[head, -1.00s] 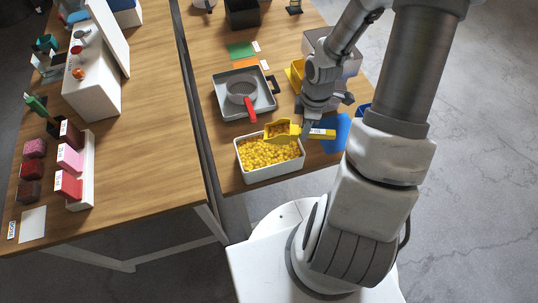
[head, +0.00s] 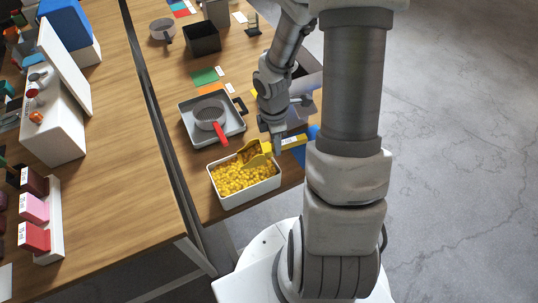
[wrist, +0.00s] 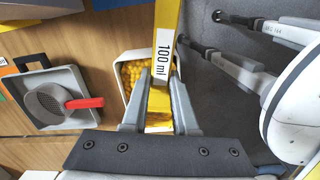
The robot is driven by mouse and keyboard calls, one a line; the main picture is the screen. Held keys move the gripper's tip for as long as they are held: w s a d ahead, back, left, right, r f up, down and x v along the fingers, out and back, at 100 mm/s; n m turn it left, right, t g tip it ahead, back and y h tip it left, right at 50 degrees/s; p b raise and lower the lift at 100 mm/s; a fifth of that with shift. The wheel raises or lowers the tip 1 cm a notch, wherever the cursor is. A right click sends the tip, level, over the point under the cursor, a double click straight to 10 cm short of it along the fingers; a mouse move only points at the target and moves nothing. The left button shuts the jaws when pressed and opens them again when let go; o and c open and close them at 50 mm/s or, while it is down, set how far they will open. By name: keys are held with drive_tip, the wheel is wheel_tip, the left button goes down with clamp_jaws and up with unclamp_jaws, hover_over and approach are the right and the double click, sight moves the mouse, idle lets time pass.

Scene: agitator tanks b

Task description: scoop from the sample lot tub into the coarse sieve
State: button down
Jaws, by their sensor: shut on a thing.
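The sample lot tub (head: 214,187) is a white rectangular tub full of small yellow pieces, at the table's near end. My gripper (head: 277,144) is shut on the handle of a yellow scoop (head: 257,150). In the wrist view, my gripper (wrist: 159,85) holds the handle, marked "100 ml" (wrist: 163,48), between its fingers. The scoop's bowl is at the tub's back right, low against the yellow pieces; how deep it sits cannot be told. A round grey mesh sieve (head: 208,111) with a red handle sits in a grey tray (head: 190,133) behind the tub; it also shows in the wrist view (wrist: 50,102).
A second round pan or sieve (head: 163,28) and a black bin (head: 202,38) stand farther back. Green (head: 204,76) and orange cards lie behind the tray. A grey box (head: 309,82) stands right of my forearm. A separate table with a white stand (head: 55,130) is left.

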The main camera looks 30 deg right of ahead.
drive_tip(key=shift+w+f+n+h+b, duration=0.2)
drive_tip(key=shift+w+n+h+b, duration=0.25)
drive_tip(key=shift+n+b, duration=0.25)
drive_tip(key=w+a+r+n+t+h+b, duration=0.1)
drive_tip(key=w+r+n+t+h+b, duration=0.1)
drive_tip(key=w+r+n+h+b, duration=0.3)
drive_tip(key=shift+w+r+n+t+b, duration=0.2)
drive_tip(key=shift+r+n+t+b, duration=0.15)
drive_tip(key=shift+r+b, duration=0.8)
